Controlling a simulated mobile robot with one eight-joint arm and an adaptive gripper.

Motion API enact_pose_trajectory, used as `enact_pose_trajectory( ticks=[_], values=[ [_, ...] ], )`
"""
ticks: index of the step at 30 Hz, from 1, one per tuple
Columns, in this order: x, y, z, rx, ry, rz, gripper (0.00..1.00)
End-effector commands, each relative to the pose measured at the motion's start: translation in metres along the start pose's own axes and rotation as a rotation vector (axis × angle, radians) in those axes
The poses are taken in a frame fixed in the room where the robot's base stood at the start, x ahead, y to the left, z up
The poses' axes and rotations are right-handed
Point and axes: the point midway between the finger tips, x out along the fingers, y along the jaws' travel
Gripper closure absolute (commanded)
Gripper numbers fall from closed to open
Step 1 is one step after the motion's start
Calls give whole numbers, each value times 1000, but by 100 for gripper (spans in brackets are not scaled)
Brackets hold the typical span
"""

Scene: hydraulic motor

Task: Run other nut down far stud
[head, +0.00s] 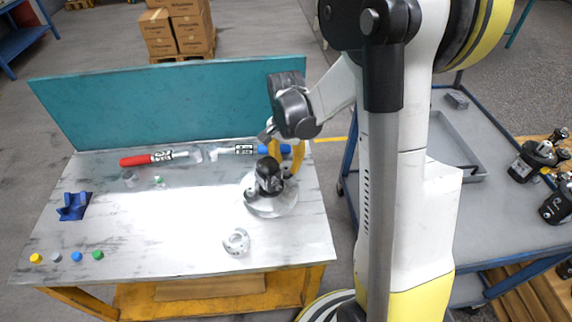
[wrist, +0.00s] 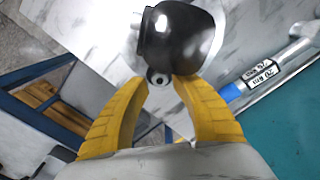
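The dark hydraulic motor (head: 268,178) stands upright on a round pale flange (head: 272,207) at the right of the table. Its rounded black body (wrist: 178,40) fills the top middle of the wrist view. My gripper (head: 284,172) is beside the motor on its far right side, fingers pointing down. In the wrist view my two yellow fingertips (wrist: 162,80) are close together on either side of a small grey nut (wrist: 157,77) with a dark centre, next to the motor body. The stud under it and the other nut cannot be made out.
A red-handled tool (head: 140,160) and a blue-handled tool (head: 265,149) lie along the teal back panel (head: 170,105). A pale round part (head: 236,242) lies in front of the motor. A blue holder (head: 73,206) and several coloured caps are at left. The table's middle is clear.

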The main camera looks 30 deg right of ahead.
Motion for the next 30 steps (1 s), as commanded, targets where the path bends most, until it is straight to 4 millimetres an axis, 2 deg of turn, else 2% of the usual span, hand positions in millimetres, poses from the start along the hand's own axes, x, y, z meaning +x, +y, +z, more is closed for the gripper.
enact_pose_trajectory(
  ticks=[22,25,30],
  values=[
    [0,0,0,-11,0,0,70],
    [0,0,0,-11,0,0,100],
    [0,0,0,-10,0,0,100]
  ],
)
